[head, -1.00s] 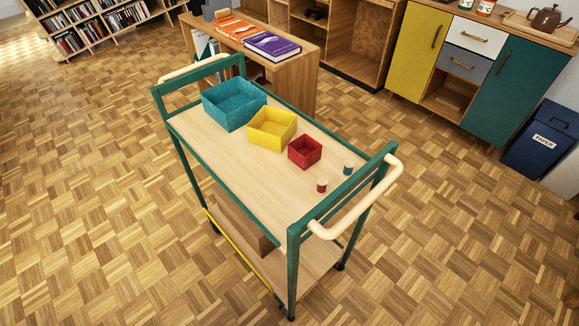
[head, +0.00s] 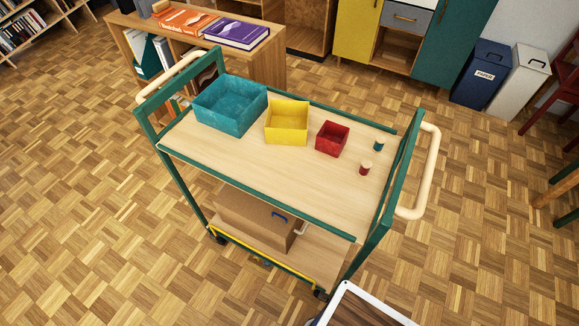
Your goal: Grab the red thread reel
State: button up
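A small red thread reel (head: 365,169) with pale ends stands upright on the top shelf of a green-framed trolley (head: 250,173), near its right end. A teal reel (head: 379,146) stands just behind it, close to the back rail. A small red box (head: 332,139) is to the left of the red reel, apart from it. My gripper is not in view.
A yellow box (head: 286,122) and a larger teal box (head: 229,105) stand further left on the trolley. A raised rail and cream handle (head: 432,170) close its right end. A brown box (head: 255,217) is on the lower shelf.

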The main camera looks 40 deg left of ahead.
aim_at(367, 164)
jog(key=u, duration=0.2)
jog(key=k, duration=0.55)
jog(key=u, duration=0.65)
jog(key=i, duration=0.45)
jog(key=z, duration=0.05)
